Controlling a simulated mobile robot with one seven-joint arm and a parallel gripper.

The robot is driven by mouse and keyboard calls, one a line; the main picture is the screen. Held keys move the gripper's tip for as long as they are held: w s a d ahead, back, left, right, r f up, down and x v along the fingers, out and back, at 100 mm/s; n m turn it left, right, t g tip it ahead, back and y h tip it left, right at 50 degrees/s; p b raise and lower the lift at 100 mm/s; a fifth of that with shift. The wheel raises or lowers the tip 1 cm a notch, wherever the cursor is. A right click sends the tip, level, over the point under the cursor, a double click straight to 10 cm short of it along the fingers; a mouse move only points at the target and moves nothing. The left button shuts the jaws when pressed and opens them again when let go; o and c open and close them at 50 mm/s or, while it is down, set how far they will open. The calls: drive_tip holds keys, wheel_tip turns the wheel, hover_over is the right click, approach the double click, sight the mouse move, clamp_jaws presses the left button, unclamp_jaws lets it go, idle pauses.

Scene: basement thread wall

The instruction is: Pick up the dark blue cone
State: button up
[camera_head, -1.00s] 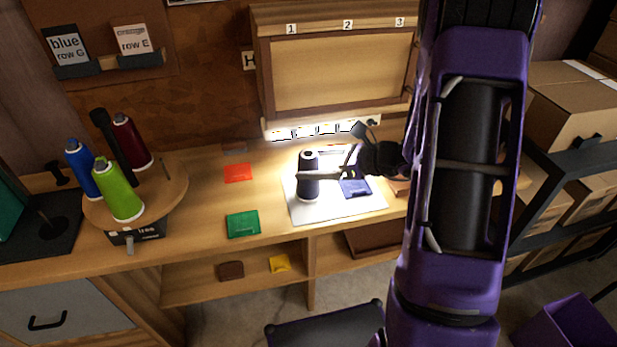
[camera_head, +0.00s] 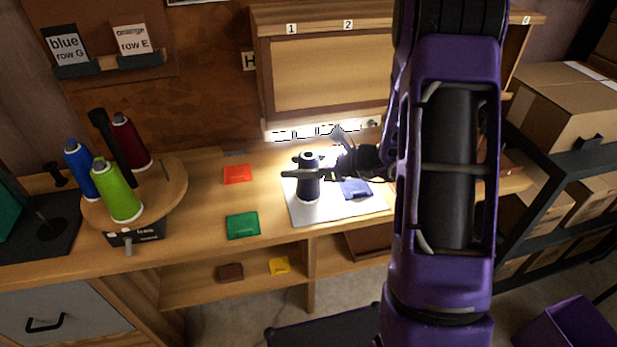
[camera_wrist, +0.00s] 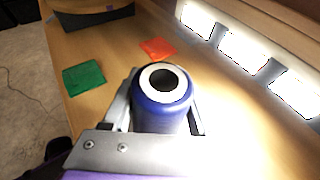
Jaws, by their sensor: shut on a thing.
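The dark blue cone (camera_head: 308,188) stands upright on the white mat (camera_head: 352,211) under the bright light in the head view. In the wrist view the cone (camera_wrist: 163,104) shows its pale top ring with a dark hole, close to the camera. My gripper (camera_head: 308,172) reaches in from the right, with its fingers on both sides of the cone. In the wrist view my gripper (camera_wrist: 165,118) is shut on the cone's upper part. The cone's base is hidden in the wrist view, and I cannot tell there whether it touches the mat.
A blue packet (camera_head: 356,189) lies on the mat right of the cone. Red (camera_head: 238,174) and green (camera_head: 243,225) packets lie to the left. A round wooden stand (camera_head: 172,196) holds several coloured cones. A wooden cabinet (camera_head: 325,75) overhangs the back.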

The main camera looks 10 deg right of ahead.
clamp_jaws()
wheel_tip(320, 180, up, 10)
drive_tip(key=p, duration=0.2)
